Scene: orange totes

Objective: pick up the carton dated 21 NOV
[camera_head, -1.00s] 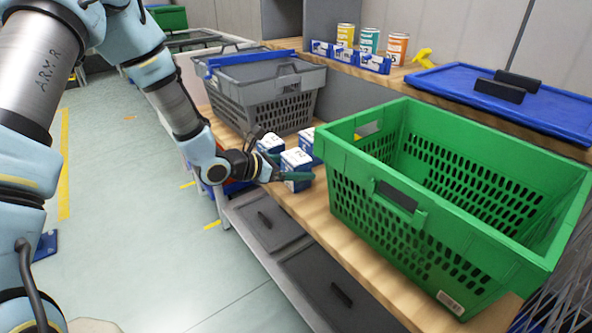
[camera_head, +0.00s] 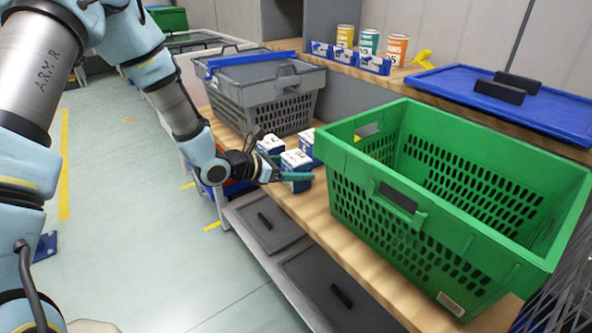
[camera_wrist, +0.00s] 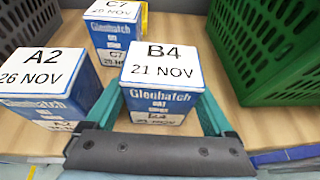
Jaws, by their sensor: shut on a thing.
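The carton dated 21 NOV (camera_wrist: 162,80) is blue and white, marked B4 on its white top. It stands upright on the wooden bench between the teal fingers of my gripper (camera_wrist: 160,112), which is shut on it. In the head view the same carton (camera_head: 296,160) stands at the front edge of the bench, with my gripper (camera_head: 295,177) at it. A carton marked A2, 26 NOV (camera_wrist: 45,85) stands to its left in the wrist view.
A green crate (camera_head: 375,205) stands close to the right of the cartons. A shelf at the back holds several cans (camera_head: 369,42) and a blue lid (camera_head: 510,100). Some bare bench (camera_head: 310,210) shows in front.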

